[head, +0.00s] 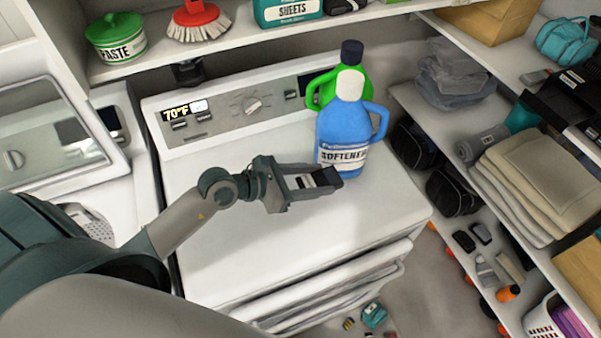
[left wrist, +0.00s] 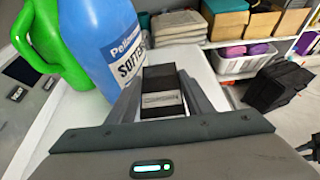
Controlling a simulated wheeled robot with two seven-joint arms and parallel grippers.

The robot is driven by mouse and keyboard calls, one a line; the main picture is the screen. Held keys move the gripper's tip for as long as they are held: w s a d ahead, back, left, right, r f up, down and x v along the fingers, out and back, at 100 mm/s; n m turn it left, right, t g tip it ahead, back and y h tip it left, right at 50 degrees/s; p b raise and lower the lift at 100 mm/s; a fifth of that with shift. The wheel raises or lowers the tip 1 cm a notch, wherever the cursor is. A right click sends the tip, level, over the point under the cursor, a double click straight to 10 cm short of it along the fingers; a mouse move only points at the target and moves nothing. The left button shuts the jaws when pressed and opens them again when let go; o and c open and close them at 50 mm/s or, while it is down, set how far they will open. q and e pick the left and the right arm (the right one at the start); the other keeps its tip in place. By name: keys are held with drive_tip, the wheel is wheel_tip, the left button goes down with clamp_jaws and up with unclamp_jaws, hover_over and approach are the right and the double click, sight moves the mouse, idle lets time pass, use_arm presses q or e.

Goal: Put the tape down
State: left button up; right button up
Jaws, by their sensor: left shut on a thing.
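My left gripper (head: 314,183) is above the white top of the washer-like appliance (head: 250,215). It is shut on a small dark block with a pale label, which I take as the tape (head: 326,176). In the left wrist view, the tape (left wrist: 160,82) sits between the two fingers of my left gripper (left wrist: 160,95). A blue softener bottle (head: 342,130) stands just behind the tape, with a green bottle (head: 356,80) behind it. I cannot tell whether the tape touches the appliance top or the blue bottle.
The front and left of the appliance top are clear. A shelf (head: 130,70) with a green paste tub (head: 116,38) and a red brush (head: 198,20) runs above. Shelving on the right holds folded towels (head: 545,185), bags and boxes. A second appliance (head: 50,130) stands left.

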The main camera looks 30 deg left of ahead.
use_arm(q)
drive_tip(key=d+r, duration=0.1)
drive_tip(key=d, duration=0.1)
drive_tip(key=d+r, duration=0.1)
drive_tip(key=d, duration=0.1)
drive_tip(key=shift+s+r, duration=0.15)
drive_tip(key=shift+r, duration=0.05)
drive_tip(key=shift+a+f, duration=0.1)
idle(0.4)
